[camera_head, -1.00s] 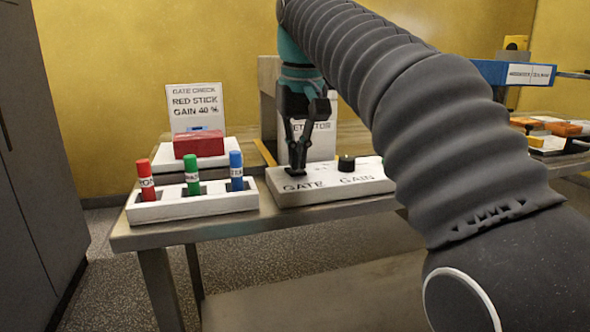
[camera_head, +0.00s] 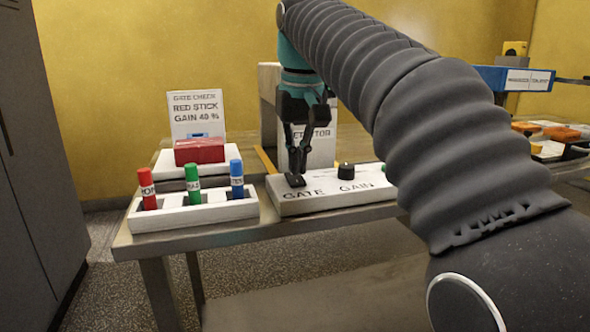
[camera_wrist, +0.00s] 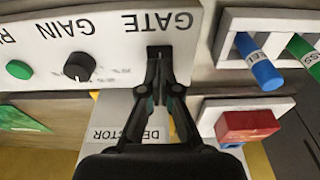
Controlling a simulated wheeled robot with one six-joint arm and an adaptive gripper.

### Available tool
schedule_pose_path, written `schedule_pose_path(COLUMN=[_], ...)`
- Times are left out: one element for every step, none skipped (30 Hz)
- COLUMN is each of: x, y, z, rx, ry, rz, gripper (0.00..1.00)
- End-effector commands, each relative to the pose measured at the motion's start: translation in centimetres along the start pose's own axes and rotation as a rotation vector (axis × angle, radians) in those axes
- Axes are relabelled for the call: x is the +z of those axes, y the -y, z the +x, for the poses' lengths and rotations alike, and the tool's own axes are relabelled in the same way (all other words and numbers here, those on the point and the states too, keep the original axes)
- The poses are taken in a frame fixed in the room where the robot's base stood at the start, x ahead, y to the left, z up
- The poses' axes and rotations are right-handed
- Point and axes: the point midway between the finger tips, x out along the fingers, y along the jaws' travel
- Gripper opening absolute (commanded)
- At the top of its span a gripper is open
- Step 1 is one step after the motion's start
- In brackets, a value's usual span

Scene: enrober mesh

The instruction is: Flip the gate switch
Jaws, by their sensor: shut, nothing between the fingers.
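The white control panel (camera_head: 325,203) lies on the table, with the words GATE and GAIN on it. The gate switch (camera_head: 296,181) is a small black part beside the word GATE; it also shows in the wrist view (camera_wrist: 160,51). My gripper (camera_head: 297,168) is shut and empty, pointing down at the gate switch. In the wrist view my fingertips (camera_wrist: 161,84) meet right at the switch and partly cover it. I cannot tell whether they touch it, or which way the switch is set. The black gain knob (camera_head: 346,171) stands to the right.
A green button (camera_wrist: 18,69) sits beyond the gain knob. A white rack (camera_head: 195,216) with red, green and blue sticks stands left of the panel. Behind it are a red block (camera_head: 199,150) and a sign (camera_head: 197,113). The detector box (camera_head: 320,147) stands close behind my gripper.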

Motion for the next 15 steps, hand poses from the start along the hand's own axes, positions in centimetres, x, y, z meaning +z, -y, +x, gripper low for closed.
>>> schedule_pose_path(x=[-0.1,-0.1,-0.2,-0.2,-0.2,-0.3,-0.3,-0.3,-0.4,-0.4,-0.5,-0.5,-0.5,-0.5,-0.6], y=[0.0,0.0,0.0,0.0,0.0,0.0,0.0,0.0,0.0,0.0,0.0,0.0,0.0,0.0,0.0], z=[-0.7,-0.9,-1.1,-1.3,-1.4,-1.5,-1.7,-1.9,-2.1,-2.3,-2.5,-2.8,-3.0,-3.2,-3.5], rx=[0.000,0.000,0.000,0.000,0.000,0.000,0.000,0.000,0.000,0.000,0.000,0.000,0.000,0.000,0.000], ry=[0.000,0.000,0.000,0.000,0.000,-0.001,-0.001,0.000,0.000,0.000,-0.001,-0.001,-0.001,0.000,-0.001], rz=[0.000,0.000,0.000,0.000,0.000,0.000,0.000,0.000,0.000,0.000,0.000,0.000,0.000,0.000,0.000], gripper=[0.00,0.00,0.00,0.00,0.00,0.00,0.00,0.00,0.00,0.00,0.00,0.00,0.00,0.00,0.00])
